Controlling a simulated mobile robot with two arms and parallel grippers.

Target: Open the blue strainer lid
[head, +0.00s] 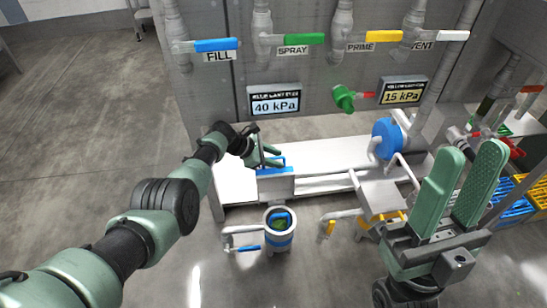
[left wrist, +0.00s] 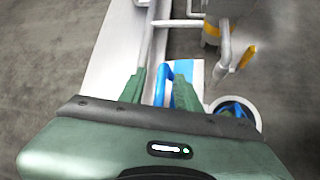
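The blue-banded strainer (head: 281,240) is a round white pot on the floor side of the white bench. Its mouth is uncovered and shows dark green inside with a blue loop; it also shows in the left wrist view (left wrist: 240,103). Behind the mouth, a pale plate (head: 276,188) with a blue handle (head: 272,170) stands raised; I cannot tell how it is hinged. My left gripper (head: 271,156) is at this handle. In the left wrist view, the blue handle (left wrist: 164,84) lies between the parted fingers. My right gripper (head: 462,185) is open and empty, pointing up.
A blue valve lever (head: 248,248) sticks out left of the strainer. White pipes run along the bench (head: 325,155). A blue round housing (head: 387,139) and yellow-marked fittings (head: 388,217) stand to the right. Coloured levers and two pressure displays are on the back panel. Left floor is clear.

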